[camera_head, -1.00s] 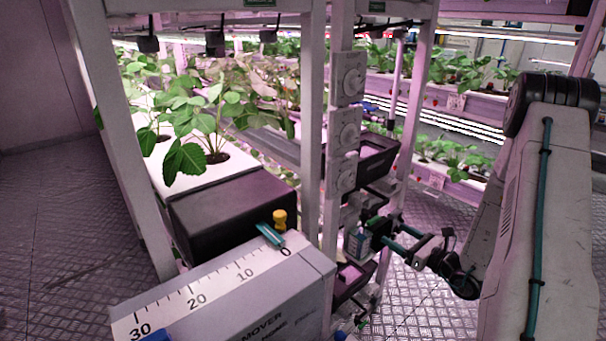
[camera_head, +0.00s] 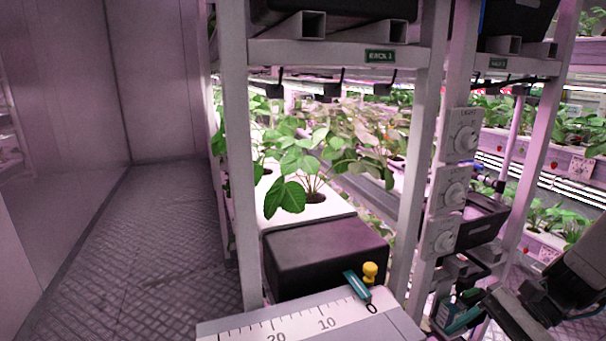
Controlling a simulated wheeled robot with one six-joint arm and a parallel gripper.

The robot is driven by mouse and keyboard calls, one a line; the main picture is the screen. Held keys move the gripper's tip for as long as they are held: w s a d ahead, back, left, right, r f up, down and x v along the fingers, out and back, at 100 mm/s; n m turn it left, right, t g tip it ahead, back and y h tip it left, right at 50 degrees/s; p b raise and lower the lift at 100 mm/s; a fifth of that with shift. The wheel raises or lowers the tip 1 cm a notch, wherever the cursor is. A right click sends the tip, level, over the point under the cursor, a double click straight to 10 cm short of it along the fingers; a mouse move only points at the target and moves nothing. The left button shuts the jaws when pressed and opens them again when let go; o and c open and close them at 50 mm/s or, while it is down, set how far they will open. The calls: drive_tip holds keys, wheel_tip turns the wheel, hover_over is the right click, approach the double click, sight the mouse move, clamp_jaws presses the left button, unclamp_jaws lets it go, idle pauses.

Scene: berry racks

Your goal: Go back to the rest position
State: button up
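My arm (camera_head: 575,275) comes in from the right edge and reaches left, low in the picture, toward the rack post with the dials. My gripper (camera_head: 472,298) seems to be the dark, small end of it, beside the lower part of that post. Its fingers are too small and too crowded by dark parts to tell if they are open or shut. A small teal and white box (camera_head: 446,312) shows right by it; I cannot tell whether the two touch. My wrist is partly cut off by the lower right.
A white rack post with several round dials (camera_head: 446,191) stands near my arm. Left of it are strawberry plants (camera_head: 310,165) in a white trough and a black box (camera_head: 326,257). A grey scale box (camera_head: 310,322) lies in front. The floor aisle (camera_head: 150,240) at left is clear.

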drive_tip(key=s+a+r+n+t+h, duration=0.3)
drive_tip(key=s+r+n+h, duration=0.7)
drive_tip(key=r, duration=0.3)
drive_tip(key=shift+r+n+h, duration=0.25)
drive_tip(key=shift+n+h, duration=0.05)
drive_tip(key=shift+n, duration=0.6)
